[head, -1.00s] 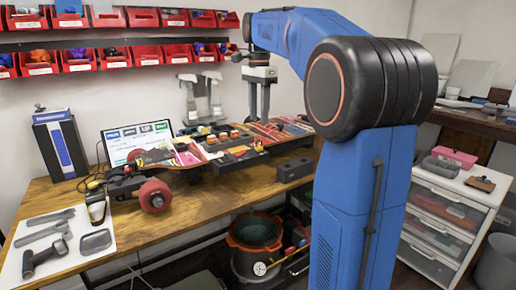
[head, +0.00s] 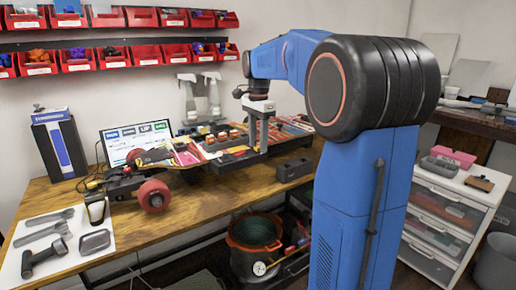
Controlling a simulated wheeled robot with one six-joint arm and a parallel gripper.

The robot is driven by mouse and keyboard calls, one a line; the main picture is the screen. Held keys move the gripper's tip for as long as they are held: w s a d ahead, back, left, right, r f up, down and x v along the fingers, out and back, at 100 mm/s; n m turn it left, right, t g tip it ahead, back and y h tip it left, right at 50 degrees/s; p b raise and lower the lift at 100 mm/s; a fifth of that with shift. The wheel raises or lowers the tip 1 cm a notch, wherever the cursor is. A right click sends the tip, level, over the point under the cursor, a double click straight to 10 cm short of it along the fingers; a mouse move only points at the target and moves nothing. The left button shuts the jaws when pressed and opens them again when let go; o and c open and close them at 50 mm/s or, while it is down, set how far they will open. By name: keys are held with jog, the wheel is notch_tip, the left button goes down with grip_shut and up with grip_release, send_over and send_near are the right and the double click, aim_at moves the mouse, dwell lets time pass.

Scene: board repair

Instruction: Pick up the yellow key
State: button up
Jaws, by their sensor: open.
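I cannot make out the yellow key for certain. Small yellow and orange parts lie on the board beside the fingers, too small to tell apart, and the fingers hide what is directly behind them.
A black block (head: 294,169) sits right of the board on the workbench (head: 190,216). A laptop (head: 137,137) and spray bottles (head: 212,95) stand behind. A red wheel (head: 153,195) sticks out at the front left. Hand tools lie on a white mat (head: 62,265). Red bins (head: 118,57) line the wall.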

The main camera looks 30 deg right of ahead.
grip_shut()
jog(key=shift+r, duration=0.15)
notch_tip(320, 180, up, 10)
jog(key=shift+f, duration=0.1)
dwell(0.5)
